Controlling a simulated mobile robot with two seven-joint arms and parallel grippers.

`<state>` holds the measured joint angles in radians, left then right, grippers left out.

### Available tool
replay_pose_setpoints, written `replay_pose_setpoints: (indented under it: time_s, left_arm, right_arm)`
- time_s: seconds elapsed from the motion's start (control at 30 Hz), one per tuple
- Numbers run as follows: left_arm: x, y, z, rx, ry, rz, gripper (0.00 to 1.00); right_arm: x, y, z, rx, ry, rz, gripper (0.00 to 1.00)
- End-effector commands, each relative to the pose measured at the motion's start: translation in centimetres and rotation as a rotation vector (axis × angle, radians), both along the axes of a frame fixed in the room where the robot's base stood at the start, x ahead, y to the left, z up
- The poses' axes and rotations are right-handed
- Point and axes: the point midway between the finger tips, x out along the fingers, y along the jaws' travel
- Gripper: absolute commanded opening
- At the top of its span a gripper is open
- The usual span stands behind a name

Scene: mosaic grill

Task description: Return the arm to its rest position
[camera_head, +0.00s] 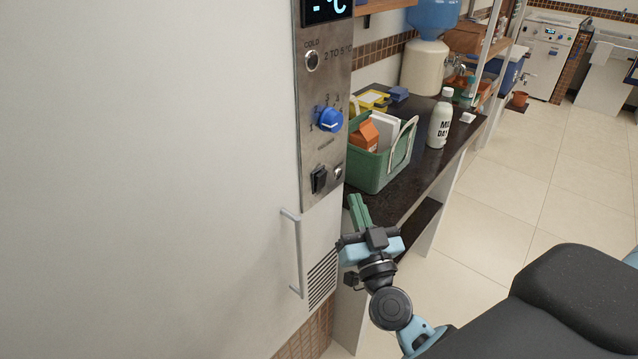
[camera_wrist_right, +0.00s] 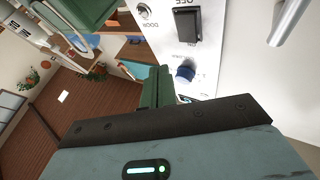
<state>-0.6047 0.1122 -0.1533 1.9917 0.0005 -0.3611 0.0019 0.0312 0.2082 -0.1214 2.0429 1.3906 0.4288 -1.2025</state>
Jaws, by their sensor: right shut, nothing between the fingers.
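My right gripper (camera_head: 359,211) is in the lower middle of the head view, in front of the lower edge of the fridge's control panel and the near end of the dark counter. Its green fingers are shut together with nothing between them. In the right wrist view the closed green fingers (camera_wrist_right: 155,87) point toward the control panel (camera_wrist_right: 207,45). I cannot tell from these frames whether they touch anything. My left gripper is not in view.
A tall white fridge (camera_head: 150,180) with a vertical handle (camera_head: 293,253) and blue knob (camera_head: 330,119) fills the left. The dark counter (camera_head: 405,195) holds a green basket (camera_head: 376,172) and a white bottle (camera_head: 440,120). Tiled floor (camera_head: 540,185) is clear at right.

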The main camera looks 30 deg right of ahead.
Motion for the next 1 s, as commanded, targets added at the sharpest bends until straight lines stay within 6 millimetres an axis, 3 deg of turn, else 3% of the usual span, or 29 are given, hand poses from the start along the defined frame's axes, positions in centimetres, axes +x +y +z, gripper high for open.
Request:
replay_pose_setpoints:
  time_s: [0.23,0.37,0.47,0.67,0.9,1.0]
  left_arm:
    - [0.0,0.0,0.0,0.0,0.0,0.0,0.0]
    - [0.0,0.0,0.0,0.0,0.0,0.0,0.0]
    - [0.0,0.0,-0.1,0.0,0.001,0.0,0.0]
    - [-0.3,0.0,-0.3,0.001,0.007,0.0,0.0]
    - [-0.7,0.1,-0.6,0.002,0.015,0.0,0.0]
    - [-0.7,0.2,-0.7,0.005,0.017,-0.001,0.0]
  right_arm:
    - [-0.1,0.1,-0.2,-0.002,0.003,0.005,0.0]
    - [-0.9,1.3,-2.0,-0.025,0.039,0.053,0.0]
    - [-2.4,3.3,-5.2,-0.056,0.111,0.137,0.0]
    - [-7.6,7.7,-14.5,-0.103,0.378,0.331,0.0]
    - [-17.3,10.3,-25.9,-0.104,0.809,0.451,0.0]
    - [-21.5,10.3,-29.3,-0.099,0.969,0.451,0.0]
